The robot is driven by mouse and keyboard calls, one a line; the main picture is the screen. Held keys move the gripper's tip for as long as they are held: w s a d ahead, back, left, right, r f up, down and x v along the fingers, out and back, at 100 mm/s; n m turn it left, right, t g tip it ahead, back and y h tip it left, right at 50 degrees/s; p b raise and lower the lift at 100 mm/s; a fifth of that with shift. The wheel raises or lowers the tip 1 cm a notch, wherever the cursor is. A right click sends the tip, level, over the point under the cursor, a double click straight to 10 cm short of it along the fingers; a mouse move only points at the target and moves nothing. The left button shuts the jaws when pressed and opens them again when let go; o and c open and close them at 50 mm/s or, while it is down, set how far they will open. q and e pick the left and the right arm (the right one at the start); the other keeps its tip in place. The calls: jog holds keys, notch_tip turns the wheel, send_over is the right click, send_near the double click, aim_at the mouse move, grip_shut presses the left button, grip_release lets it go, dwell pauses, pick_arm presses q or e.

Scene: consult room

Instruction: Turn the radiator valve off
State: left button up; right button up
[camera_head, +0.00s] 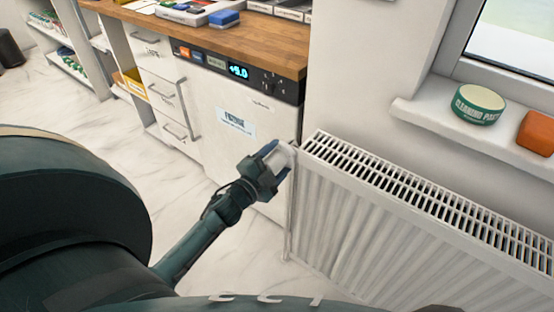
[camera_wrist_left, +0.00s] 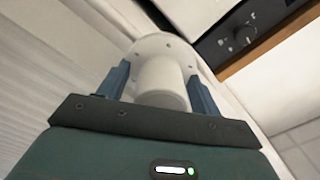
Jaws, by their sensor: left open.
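The white radiator (camera_head: 400,230) stands against the wall below the window, with a slotted top grille. Its white round valve knob (camera_head: 284,150) is at the radiator's left upper end, partly hidden by my gripper. My left gripper (camera_head: 271,156) reaches it from the lower left. In the left wrist view the valve (camera_wrist_left: 162,75) has a round flange and a cylindrical knob. The two blue fingers of my left gripper (camera_wrist_left: 158,90) are open, one on each side of the knob. I cannot tell whether they touch it. My right gripper is not in view.
A white fridge (camera_head: 205,115) with a lit display stands left of the radiator under a wooden counter (camera_head: 240,38). Drawers (camera_head: 165,90) are further left. A green tin (camera_head: 478,104) and an orange block (camera_head: 536,132) sit on the windowsill (camera_head: 425,112).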

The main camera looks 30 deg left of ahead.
pick_arm(q)
jog(key=s+a, duration=0.1)
jog(key=s, duration=1.2)
jog(key=shift+p, duration=0.3)
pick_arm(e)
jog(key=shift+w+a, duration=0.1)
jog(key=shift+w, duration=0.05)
pick_arm(q)
jog(key=shift+s, duration=0.1)
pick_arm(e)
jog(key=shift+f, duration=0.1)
